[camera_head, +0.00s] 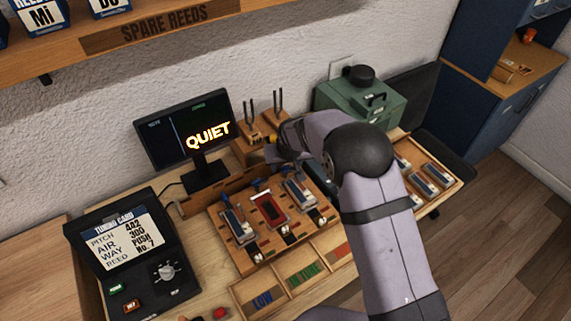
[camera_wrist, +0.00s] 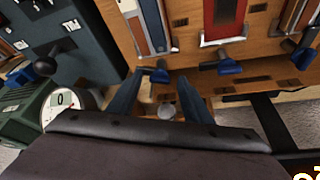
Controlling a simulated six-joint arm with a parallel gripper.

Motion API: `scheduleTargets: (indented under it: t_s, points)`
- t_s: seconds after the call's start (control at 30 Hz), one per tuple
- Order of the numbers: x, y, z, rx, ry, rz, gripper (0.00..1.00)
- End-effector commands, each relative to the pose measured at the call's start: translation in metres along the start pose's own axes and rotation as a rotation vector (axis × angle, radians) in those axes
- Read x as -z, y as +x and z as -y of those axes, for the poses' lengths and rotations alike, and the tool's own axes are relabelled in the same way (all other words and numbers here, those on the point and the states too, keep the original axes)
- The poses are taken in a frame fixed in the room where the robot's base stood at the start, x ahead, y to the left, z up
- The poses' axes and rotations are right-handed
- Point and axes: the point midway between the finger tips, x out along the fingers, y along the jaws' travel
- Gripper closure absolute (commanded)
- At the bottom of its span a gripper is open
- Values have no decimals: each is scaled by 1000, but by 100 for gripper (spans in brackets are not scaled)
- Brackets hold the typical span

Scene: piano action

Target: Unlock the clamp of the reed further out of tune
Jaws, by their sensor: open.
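A wooden reed board (camera_head: 242,262) holds three clamped reeds: a left one (camera_head: 237,227), a red middle one (camera_head: 269,209) and a right one (camera_head: 299,192). Blue clamp levers stand along its back edge. The wrist view shows a left lever (camera_wrist: 160,74), a middle lever (camera_wrist: 229,68) and a right lever (camera_wrist: 303,56). My gripper (camera_wrist: 159,86) is open, its two dark blue fingers on either side of the left lever in that view. I cannot tell whether they touch it. In the head view my gripper (camera_head: 274,150) is behind the board, partly hidden by my arm.
A screen (camera_head: 184,130) reads "QUIET". A tuning card (camera_head: 122,238) shows 442, 300, PUSH and No. 7. Sorting trays (camera_head: 305,276) lie in front, one marked LOW. A green box (camera_head: 362,103) stands at the back, and more reeds (camera_head: 428,180) lie at the right.

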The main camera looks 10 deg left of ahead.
Motion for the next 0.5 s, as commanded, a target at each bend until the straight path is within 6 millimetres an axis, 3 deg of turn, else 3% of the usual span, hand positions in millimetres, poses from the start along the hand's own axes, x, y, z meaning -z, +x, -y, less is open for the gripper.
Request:
scheduleTargets:
  t_s: [0.03,0.2,0.5]
  points:
    - [0,0,0,0,0,0,59]
    - [0,0,0,0,0,0,96]
    - [0,-1,0,17,-38,2,96]
